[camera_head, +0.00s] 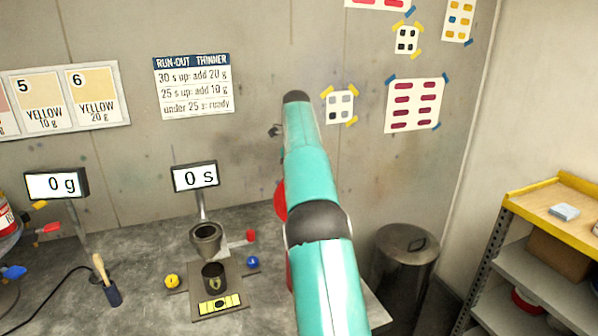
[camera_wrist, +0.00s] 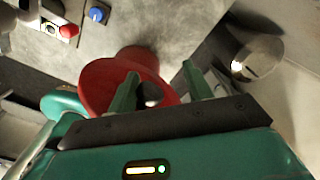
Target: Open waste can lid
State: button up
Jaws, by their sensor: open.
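The waste can (camera_head: 402,280) is a grey metal cylinder on the floor, right of the bench. Its round lid (camera_head: 393,237) lies on top, closed, with a small handle (camera_head: 417,244). The can also shows in the wrist view at upper right (camera_wrist: 262,58), a bright round top with a dark mark. My gripper (camera_wrist: 162,82) is open, its two green fingers apart with nothing held between them. The fingers overlap a red flared object (camera_wrist: 97,88) in the wrist view, and I cannot tell if they touch it. My gripper is well apart from the can.
The grey bench (camera_head: 130,290) carries a cup stand (camera_head: 205,236), a dark cup (camera_head: 213,277), a brush (camera_head: 106,280) and small displays. A yellow-edged shelf (camera_head: 550,212) stands right of the can. My teal arm hides part of the bench and the red object.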

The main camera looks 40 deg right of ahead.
jog(key=shift+s+a+r, duration=0.1)
jog(key=shift+s+r, duration=0.15)
jog(key=shift+r, duration=0.55)
jog(key=shift+s+a+r, duration=0.15)
jog(key=shift+s+r, duration=0.1)
jog(key=shift+r, duration=0.6)
jog(key=shift+s+a+r, duration=0.1)
jog(key=shift+s+r, duration=0.15)
jog(key=shift+r, duration=0.55)
jog(key=s+a+r, duration=0.5)
jog(key=s+r, duration=0.3)
jog(key=s, duration=0.3)
jog(key=shift+a, duration=0.4)
jog(key=shift+s, duration=0.1)
